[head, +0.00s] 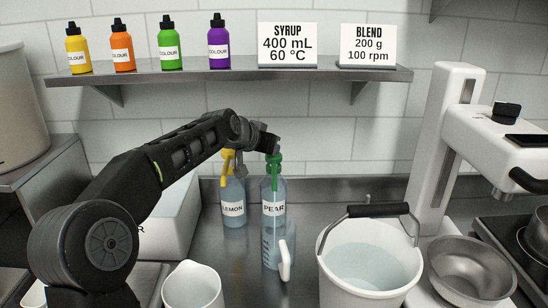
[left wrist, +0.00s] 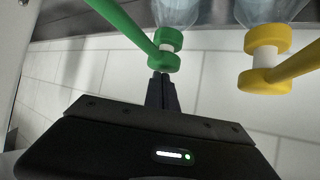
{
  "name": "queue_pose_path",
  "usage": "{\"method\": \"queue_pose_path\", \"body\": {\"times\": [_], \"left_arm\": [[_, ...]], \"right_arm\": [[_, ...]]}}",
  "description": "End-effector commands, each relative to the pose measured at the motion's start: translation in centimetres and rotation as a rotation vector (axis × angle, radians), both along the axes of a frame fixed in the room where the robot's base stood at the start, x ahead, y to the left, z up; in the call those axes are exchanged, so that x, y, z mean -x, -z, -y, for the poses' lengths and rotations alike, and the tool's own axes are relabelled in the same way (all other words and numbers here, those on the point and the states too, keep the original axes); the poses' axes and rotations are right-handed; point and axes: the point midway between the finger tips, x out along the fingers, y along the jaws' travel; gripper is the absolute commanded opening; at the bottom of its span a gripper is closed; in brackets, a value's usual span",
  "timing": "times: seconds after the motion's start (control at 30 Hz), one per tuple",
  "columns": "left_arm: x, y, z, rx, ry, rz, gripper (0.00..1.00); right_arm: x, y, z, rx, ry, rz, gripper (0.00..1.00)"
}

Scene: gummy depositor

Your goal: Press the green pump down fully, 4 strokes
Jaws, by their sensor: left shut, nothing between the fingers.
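The green pump (head: 273,160) tops a clear bottle labelled PEAR (head: 273,208), which stands upright on the steel counter. My left gripper (head: 274,146) is shut and empty, directly above the pump head. In the left wrist view the shut fingertips (left wrist: 162,78) are at the top of the green pump (left wrist: 162,52); I cannot tell whether they touch it. A short pale stem shows between the pump's head and collar there. My right gripper is not in view.
A yellow pump (head: 229,160) on the LEMON bottle (head: 233,206) stands close on the left. A clear jug with a white handle (head: 287,262) stands before the PEAR bottle. A white bucket (head: 333,273) is at right. A shelf (head: 240,75) runs above.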

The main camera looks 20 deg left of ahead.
Motion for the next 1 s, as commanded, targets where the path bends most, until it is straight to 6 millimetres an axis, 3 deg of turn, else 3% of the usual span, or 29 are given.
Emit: {"method": "queue_pose_path", "body": {"times": [0.03,0.23,0.47,1.0], "left_arm": [[0.1,0.9,0.1,0.002,0.002,-0.012,0.0],[0.1,1.6,0.1,0.001,0.002,-0.015,0.0],[0.1,1.6,0.1,0.002,0.003,-0.018,0.0],[0.1,-1.7,0.1,0.002,0.003,-0.014,0.0]], "right_arm": [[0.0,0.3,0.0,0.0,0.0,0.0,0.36],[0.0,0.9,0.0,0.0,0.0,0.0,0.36],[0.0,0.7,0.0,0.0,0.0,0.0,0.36],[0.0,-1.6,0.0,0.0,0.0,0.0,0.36]]}}
